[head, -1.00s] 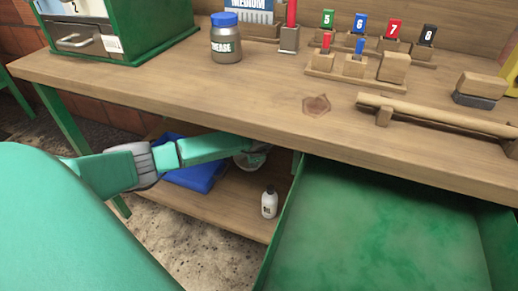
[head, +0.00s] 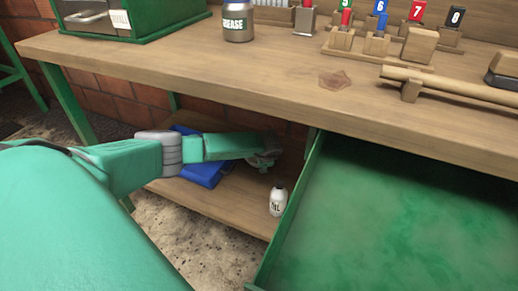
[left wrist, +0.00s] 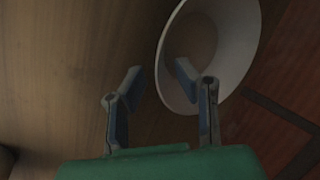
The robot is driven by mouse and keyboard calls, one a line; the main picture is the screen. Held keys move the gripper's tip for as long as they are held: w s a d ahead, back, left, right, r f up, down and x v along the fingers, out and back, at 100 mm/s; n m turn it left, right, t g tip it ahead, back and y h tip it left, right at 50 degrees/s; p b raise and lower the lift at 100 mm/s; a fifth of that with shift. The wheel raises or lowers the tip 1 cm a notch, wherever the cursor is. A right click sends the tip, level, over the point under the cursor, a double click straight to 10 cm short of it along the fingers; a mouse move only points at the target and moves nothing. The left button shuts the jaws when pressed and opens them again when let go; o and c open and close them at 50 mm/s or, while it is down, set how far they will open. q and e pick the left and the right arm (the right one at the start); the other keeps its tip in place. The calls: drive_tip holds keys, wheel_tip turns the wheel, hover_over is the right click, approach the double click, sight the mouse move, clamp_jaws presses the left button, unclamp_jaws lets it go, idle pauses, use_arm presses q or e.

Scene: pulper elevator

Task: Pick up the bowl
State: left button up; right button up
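The white bowl (left wrist: 235,40) is at the upper right of the left wrist view, its lower left rim by my fingers. My left gripper (left wrist: 158,75) is open, with a clear gap between its fingertips. One finger overlaps the bowl's opening and the other is outside the left rim, so they appear to straddle it. Contact cannot be told. In the head view my left arm reaches under the tabletop to the lower shelf, where the bowl is small and mostly hidden by the gripper. My right gripper is not in view.
A white oil bottle (head: 278,203) and a blue object (head: 203,172) are on the lower shelf (head: 235,210). A green drawer or bin (head: 400,220) is at right. The tabletop (head: 270,75) overhangs my arm. A brick wall (head: 120,102) is behind.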

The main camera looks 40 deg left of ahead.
use_arm(q)
drive_tip(key=shift+w+a+f+b, duration=0.2)
drive_tip(key=shift+w+f+b, duration=0.1)
drive_tip(key=shift+f, duration=0.2)
drive_tip(key=shift+a, duration=0.1)
drive_tip(key=shift+a, duration=0.1)
drive_tip(key=shift+f, duration=0.15)
clamp_jaws()
